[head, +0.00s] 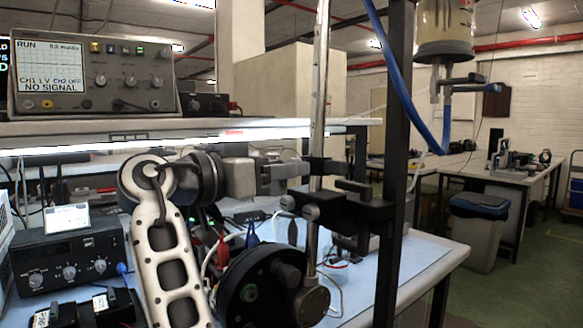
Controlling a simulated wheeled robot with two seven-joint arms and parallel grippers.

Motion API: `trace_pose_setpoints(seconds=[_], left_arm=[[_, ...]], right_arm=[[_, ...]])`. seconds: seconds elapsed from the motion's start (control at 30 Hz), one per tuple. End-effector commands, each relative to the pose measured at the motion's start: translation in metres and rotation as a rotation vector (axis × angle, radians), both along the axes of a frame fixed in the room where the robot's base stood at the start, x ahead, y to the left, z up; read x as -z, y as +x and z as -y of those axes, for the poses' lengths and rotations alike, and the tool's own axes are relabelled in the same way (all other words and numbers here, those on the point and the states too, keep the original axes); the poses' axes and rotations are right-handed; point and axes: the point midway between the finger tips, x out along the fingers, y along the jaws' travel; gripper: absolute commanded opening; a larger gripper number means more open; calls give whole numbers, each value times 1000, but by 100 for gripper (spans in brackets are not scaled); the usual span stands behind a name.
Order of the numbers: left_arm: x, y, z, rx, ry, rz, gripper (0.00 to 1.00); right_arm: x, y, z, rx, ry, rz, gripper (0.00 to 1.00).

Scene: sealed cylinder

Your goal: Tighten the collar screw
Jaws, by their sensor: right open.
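A steel rod (320,90) stands upright in the middle of the head view. A black clamp collar (350,208) sits around its lower part, with round grey screw knobs (311,213) at its left side. I cannot tell for certain which is the collar screw. Whether a finger touches the rod or clamp is unclear.
A clear cylinder (445,30) with a blue hose (405,90) hangs at upper right. A dark post (395,150) stands right of the collar. An oscilloscope (90,75) and a black instrument (68,262) are at left. The blue mat (420,258) is partly clear at right.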

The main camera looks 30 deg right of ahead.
Motion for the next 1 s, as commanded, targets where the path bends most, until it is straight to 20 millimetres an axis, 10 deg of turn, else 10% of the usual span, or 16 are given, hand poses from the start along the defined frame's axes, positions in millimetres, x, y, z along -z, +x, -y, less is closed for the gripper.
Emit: trace_pose_setpoints(seconds=[0.3,0.47,1.0], left_arm=[[0,0,0,0,0,1,36],[0,0,0,0,0,1,36],[11,0,5,-8,-55,19,36]], right_arm=[[0,0,3,0,1,0,44],[0,0,2,0,1,0,2],[0,1,2,26,21,289,2]])
